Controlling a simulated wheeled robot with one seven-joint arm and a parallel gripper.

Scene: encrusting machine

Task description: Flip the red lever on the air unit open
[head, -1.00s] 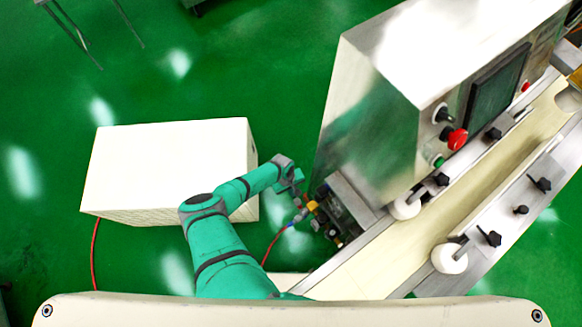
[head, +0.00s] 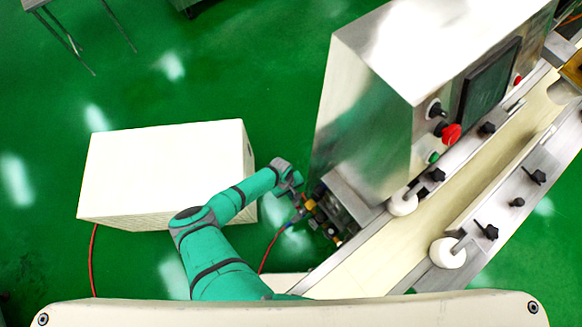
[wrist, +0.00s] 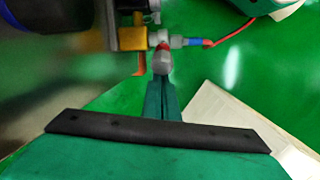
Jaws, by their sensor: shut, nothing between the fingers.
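The air unit (head: 325,218) is mounted low on the machine's near left side, with brass-coloured and dark parts. In the wrist view its yellow block (wrist: 131,38) and metal fittings are at the top. A small red part, which looks like the lever (wrist: 163,48), shows just beyond my fingertips and is partly hidden by them. My gripper (wrist: 161,66) is shut and empty, its tips at or very near that red part; I cannot tell if they touch. In the head view my gripper (head: 297,190) is beside the unit's left end, and the lever is too small to make out.
A red hose (wrist: 232,33) leaves the unit through a blue fitting (wrist: 180,42). The steel machine body (head: 365,120) and conveyor (head: 400,240) stand to the right. A white box (head: 160,172) lies left of my forearm. Green floor is open behind.

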